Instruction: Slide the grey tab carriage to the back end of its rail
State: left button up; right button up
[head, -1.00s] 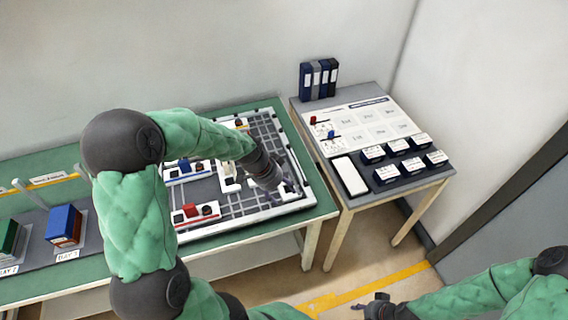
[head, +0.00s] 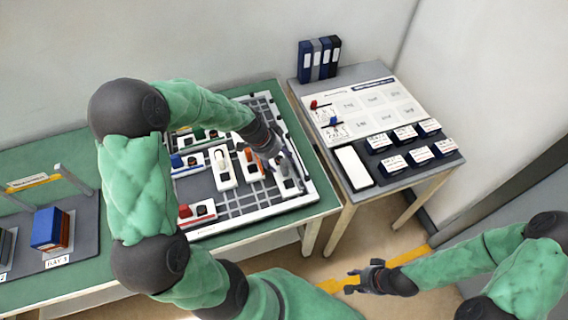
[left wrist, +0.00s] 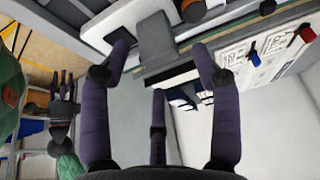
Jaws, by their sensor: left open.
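The grey tab carriage (head: 288,184) is at the right side of the white-framed board (head: 316,190), partly hidden by my gripper in the head view. In the left wrist view its upright grey tab (left wrist: 155,40) stands between my fingers. My left gripper (head: 291,178) is open over it. In the left wrist view the left gripper (left wrist: 160,52) has one finger to each side of the tab, with gaps visible. My right gripper (head: 352,280) is away from the board, over the floor, with its fingers apart; it also shows in the left wrist view (left wrist: 64,85).
Other carriages share the board: an orange one (head: 252,164), a white one (head: 223,170), a blue one (head: 178,160) and a red one (head: 186,211).

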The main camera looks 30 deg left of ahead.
aim_at(283, 162)
pick_arm(q)
jog(key=shift+b+x, duration=0.3)
jog(key=shift+x, duration=1.85)
jog(key=shift+d, duration=0.1)
jog(key=shift+r, duration=0.1)
grip_shut()
